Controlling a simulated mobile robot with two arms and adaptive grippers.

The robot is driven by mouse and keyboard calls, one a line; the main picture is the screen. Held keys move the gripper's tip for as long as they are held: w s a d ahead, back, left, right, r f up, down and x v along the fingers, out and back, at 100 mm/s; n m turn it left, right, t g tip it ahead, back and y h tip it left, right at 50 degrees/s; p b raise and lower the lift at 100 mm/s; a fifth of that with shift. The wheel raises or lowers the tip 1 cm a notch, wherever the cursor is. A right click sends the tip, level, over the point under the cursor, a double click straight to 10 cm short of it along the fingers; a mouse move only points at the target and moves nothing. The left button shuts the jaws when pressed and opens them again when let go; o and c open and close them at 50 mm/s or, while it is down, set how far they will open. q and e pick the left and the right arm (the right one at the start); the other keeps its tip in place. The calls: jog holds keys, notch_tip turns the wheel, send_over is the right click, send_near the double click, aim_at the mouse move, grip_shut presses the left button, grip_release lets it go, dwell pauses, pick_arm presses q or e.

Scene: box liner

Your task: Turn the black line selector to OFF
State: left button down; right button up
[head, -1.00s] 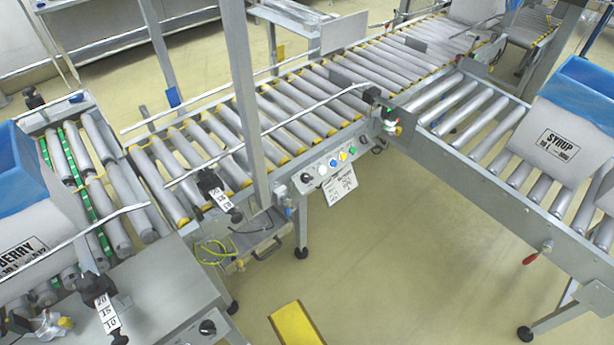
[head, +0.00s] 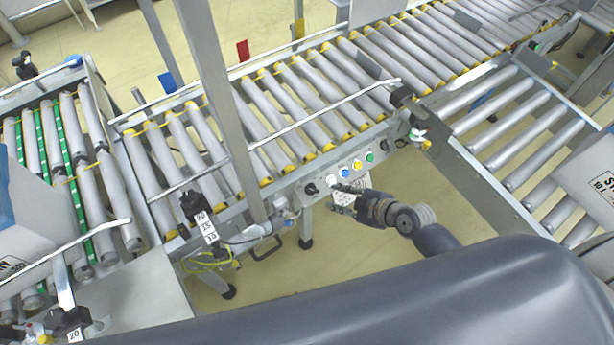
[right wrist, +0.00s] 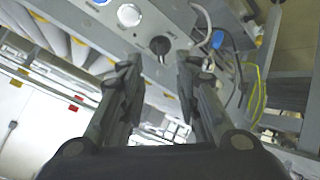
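The black line selector (head: 311,189) is a round dark knob at the left end of the grey button panel on the conveyor's side. In the right wrist view the selector (right wrist: 160,45) sits just beyond and between my fingertips. Its pointing direction is too small to read. My right gripper (head: 338,187) reaches in from the right, in front of the panel and just right of the selector. In the right wrist view the gripper (right wrist: 158,66) has its two fingers apart with nothing held between them. My left gripper is not in view.
White (head: 332,181), blue (head: 345,173), yellow (head: 357,166) and green (head: 370,157) buttons line the panel right of the selector. A paper tag (head: 343,199) hangs below, partly behind my gripper. A steel post (head: 225,120) stands left of the panel.

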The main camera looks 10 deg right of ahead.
aim_at(315, 191)
jog(key=x, duration=1)
jog(key=shift+w+a+f+b, duration=0.1)
jog(key=shift+w+a+b, duration=0.05)
jog(key=shift+a+b, duration=0.15)
jog(key=c, duration=0.7)
